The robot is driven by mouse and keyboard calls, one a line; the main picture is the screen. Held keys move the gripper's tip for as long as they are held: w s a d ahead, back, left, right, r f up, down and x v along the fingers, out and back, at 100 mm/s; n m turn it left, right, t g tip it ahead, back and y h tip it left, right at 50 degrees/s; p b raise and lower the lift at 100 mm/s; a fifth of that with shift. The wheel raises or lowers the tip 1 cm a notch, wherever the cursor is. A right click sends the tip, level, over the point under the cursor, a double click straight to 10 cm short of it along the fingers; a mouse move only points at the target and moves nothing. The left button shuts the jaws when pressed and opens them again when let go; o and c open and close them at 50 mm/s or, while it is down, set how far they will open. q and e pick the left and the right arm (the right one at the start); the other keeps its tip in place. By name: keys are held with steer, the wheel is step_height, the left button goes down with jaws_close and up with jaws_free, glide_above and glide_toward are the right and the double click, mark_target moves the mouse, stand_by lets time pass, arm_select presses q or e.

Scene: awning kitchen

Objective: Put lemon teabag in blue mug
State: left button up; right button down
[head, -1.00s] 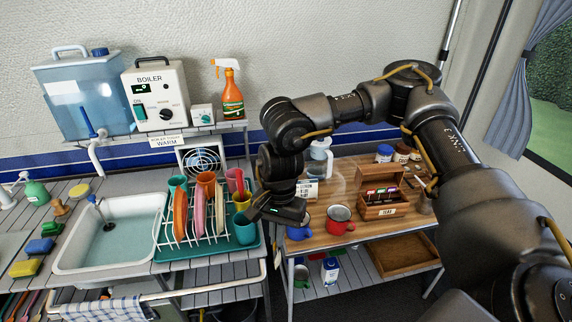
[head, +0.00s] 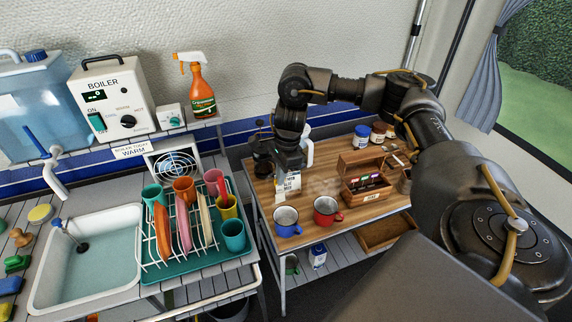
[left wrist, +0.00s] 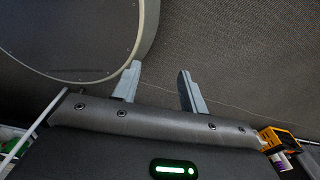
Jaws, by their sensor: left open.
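The blue mug (head: 287,229) stands upright near the front edge of the wooden cart top, left of a red mug (head: 327,216). An open wooden tea box (head: 371,196) holds several small coloured packets at the right; I cannot tell which is the lemon teabag. My right gripper (head: 290,162) is over the cart top, behind the blue mug and above a small white printed card (head: 288,184). Its fingers are too dark and small to tell open from shut. My left gripper (left wrist: 157,85) is open and empty in the left wrist view; it is out of the head view.
A dish rack (head: 205,258) with plates and cups stands left of the cart, beside the sink (head: 88,255). Jars (head: 362,135) stand at the cart's back right. A wooden tray (head: 385,232) lies on the lower shelf. My right arm crosses above the cart's right side.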

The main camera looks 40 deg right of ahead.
mark_target(285, 196)
steer(key=shift+s+d+f+m+b, duration=0.15)
steer(key=shift+d+f+m+b, duration=0.1)
steer(key=shift+d+f+b, duration=0.3)
steer(key=shift+s+d+f+m+b, duration=0.15)
steer(key=shift+d+f+m+b, duration=0.1)
steer(key=shift+d+f+b, duration=0.25)
step_height(285, 196, down, 4)
steer(key=b, duration=0.4)
steer(key=shift+a, duration=0.1)
arm_select(q)
step_height(285, 196, down, 11)
steer(key=w+b, duration=0.2)
steer(key=b, duration=0.3)
steer(key=shift+d+r, duration=0.15)
steer(key=shift+r, duration=0.05)
arm_select(e)
step_height(285, 196, down, 6)
steer(key=c, duration=1.6)
jaws_free()
steer(key=shift+r, duration=0.1)
arm_select(q)
steer(key=shift+r+p, duration=0.9)
steer(key=shift+p, duration=0.1)
arm_select(e)
step_height(285, 196, up, 10)
steer(key=d, duration=0.1)
steer(key=shift+s+d+r, duration=0.25)
steer(key=shift+d, duration=0.1)
